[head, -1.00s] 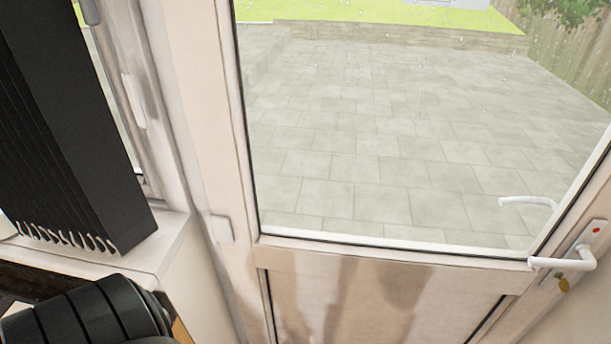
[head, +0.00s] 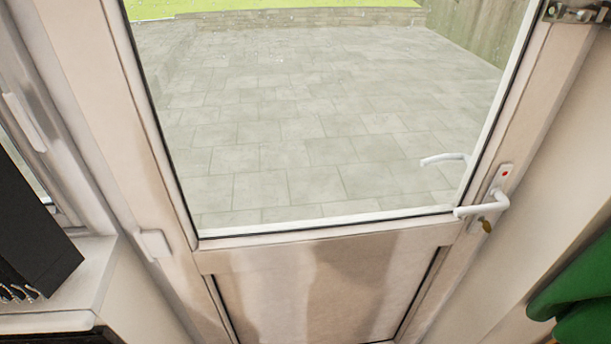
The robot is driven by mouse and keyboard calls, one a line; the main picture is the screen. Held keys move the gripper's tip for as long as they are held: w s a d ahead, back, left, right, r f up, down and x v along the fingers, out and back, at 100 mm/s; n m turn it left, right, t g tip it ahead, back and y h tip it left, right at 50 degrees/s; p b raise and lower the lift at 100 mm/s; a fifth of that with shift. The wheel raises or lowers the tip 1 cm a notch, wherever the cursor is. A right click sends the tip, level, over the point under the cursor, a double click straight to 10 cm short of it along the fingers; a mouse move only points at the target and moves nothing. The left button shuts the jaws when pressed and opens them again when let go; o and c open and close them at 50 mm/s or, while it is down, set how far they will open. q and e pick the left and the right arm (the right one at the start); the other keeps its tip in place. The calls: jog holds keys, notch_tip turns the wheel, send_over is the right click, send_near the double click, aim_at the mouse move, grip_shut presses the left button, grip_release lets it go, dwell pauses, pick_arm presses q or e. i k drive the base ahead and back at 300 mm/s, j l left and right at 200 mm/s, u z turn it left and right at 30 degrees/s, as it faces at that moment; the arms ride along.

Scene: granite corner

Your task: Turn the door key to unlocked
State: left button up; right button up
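A white door (head: 325,262) with a large glass pane fills the middle of the head view. On its right stile is a white lock plate (head: 502,178) with a small red mark near the top. A white lever handle (head: 482,208) points left from the plate. Just below the handle a small brass-coloured key (head: 487,226) hangs at the lock. It is too small to tell its exact turn. A second white handle shows through the glass, on the outer side. Neither of my grippers is in view.
A window sill (head: 70,290) with a dark folded blind (head: 35,225) is at the left. A green cloth-like thing (head: 580,300) is at the lower right. A metal bolt (head: 580,12) sits at the top right. The space before the door looks clear.

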aim_at(487, 227)
jog(key=z, duration=1.25)
